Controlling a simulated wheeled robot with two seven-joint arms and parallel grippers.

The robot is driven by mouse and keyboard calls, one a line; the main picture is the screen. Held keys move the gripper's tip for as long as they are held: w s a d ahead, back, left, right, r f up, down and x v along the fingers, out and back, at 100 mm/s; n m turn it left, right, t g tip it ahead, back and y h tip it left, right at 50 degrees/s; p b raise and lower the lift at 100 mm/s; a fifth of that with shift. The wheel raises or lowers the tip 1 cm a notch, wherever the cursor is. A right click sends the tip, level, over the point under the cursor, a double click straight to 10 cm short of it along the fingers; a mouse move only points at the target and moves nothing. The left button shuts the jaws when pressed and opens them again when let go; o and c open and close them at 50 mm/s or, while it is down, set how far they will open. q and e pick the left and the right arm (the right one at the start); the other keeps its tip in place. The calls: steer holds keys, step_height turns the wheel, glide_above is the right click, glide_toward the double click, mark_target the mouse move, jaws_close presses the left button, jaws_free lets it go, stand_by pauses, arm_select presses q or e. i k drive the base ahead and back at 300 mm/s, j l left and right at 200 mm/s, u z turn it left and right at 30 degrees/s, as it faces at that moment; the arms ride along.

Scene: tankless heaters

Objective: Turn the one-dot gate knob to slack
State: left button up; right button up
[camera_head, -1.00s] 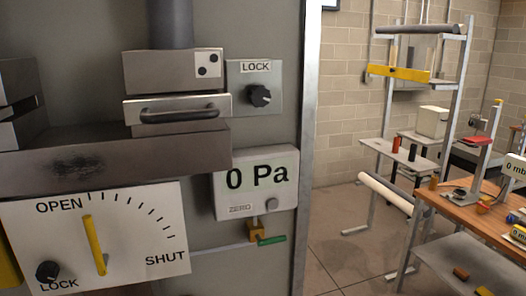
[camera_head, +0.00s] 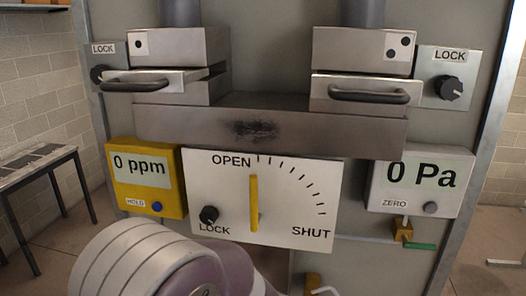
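The one-dot gate (camera_head: 189,50) is the left grey metal block, with a single dot on its white label (camera_head: 138,44). Its black knob (camera_head: 98,74) sits to its left on a grey plate under a LOCK label (camera_head: 103,49). The gate's handle (camera_head: 149,83) partly overlaps the knob. I cannot tell its pointer direction for sure, and no slack mark is readable. A pale, purple-grey link of my arm fills the bottom left, well below the knob. Neither gripper shows.
The two-dot gate (camera_head: 365,52) and its knob (camera_head: 447,88) are at right. Below are a yellow ppm meter (camera_head: 174,204), an OPEN–SHUT dial panel (camera_head: 295,215) with yellow pointer and small knob (camera_head: 209,215), and a Pa meter (camera_head: 450,200). A dark table (camera_head: 30,165) stands at far left.

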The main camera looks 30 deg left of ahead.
mark_target(96, 77)
steer(key=u, duration=2.05)
